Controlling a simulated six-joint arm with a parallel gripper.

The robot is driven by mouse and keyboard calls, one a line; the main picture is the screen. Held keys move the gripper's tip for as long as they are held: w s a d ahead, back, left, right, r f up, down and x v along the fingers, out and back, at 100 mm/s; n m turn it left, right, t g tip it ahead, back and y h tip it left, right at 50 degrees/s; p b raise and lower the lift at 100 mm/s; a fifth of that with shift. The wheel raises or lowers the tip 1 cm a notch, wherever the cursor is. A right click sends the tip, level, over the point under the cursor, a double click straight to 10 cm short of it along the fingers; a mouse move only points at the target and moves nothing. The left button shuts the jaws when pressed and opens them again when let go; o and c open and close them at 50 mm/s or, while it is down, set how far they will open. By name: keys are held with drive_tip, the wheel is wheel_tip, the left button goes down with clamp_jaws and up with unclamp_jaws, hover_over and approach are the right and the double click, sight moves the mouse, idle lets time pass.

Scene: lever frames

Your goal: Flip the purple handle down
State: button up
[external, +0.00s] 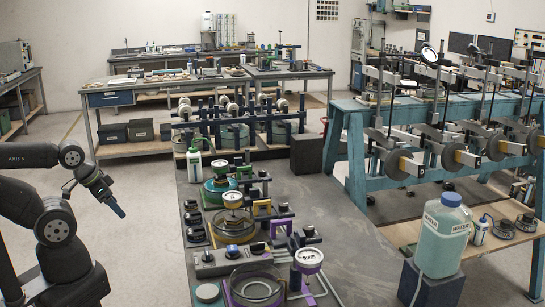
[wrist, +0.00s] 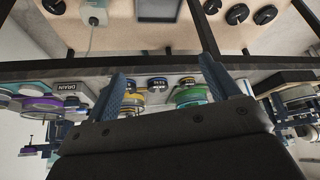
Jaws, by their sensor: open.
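My gripper (external: 115,204) hangs over the floor to the left of the long dark bench in the external view. It is apart from everything on the bench. In the wrist view my gripper (wrist: 164,72) shows two blue fingers spread apart with nothing held between them. A purple bracket-like part (external: 280,227) stands on the bench right of the middle of the equipment row. A purple base (external: 232,295) lies under a glass dish at the near end. A purple round part (wrist: 40,103) shows at the left of the wrist view. I cannot tell which purple part is the handle.
The dark bench (external: 345,225) is bare on its right side. Gauges, dishes and a grey control box (external: 232,260) crowd its left side. A water jug (external: 443,235) stands on a block at right. Floor around my gripper is clear.

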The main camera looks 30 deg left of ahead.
drive_tip(key=c, duration=1.1)
drive_tip(key=shift+w+d+r, duration=0.15)
drive_tip(key=shift+r, duration=0.05)
drive_tip(key=c, duration=0.3)
drive_tip(key=shift+m+t, duration=0.3)
drive_tip(key=shift+m, duration=0.4)
drive_tip(key=w+d+r, duration=0.2)
drive_tip(key=d+r, duration=0.1)
drive_tip(key=w+d+r, duration=0.2)
drive_tip(key=w+d, duration=0.1)
drive_tip(key=w+d+r, duration=0.2)
drive_tip(key=d+r, duration=0.1)
drive_tip(key=shift+w+d+r, duration=0.15)
drive_tip(key=shift+w+r, duration=0.15)
drive_tip(key=shift+w, duration=0.05)
clamp_jaws()
drive_tip(key=w+d+r+m+h, duration=0.15)
drive_tip(key=d+r, duration=0.25)
drive_tip(key=d, duration=0.8)
drive_tip(key=w+d+r+h, duration=0.1)
drive_tip(key=w+d+r, duration=0.25)
drive_tip(key=d, duration=0.95)
drive_tip(key=s+d, duration=0.3)
drive_tip(key=d, duration=0.5)
drive_tip(key=s+d+r+m+h, duration=0.1)
drive_tip(key=s+d, duration=0.1)
drive_tip(key=d, duration=0.6)
drive_tip(key=shift+s+d+t, duration=0.15)
drive_tip(key=shift+s+t, duration=0.25)
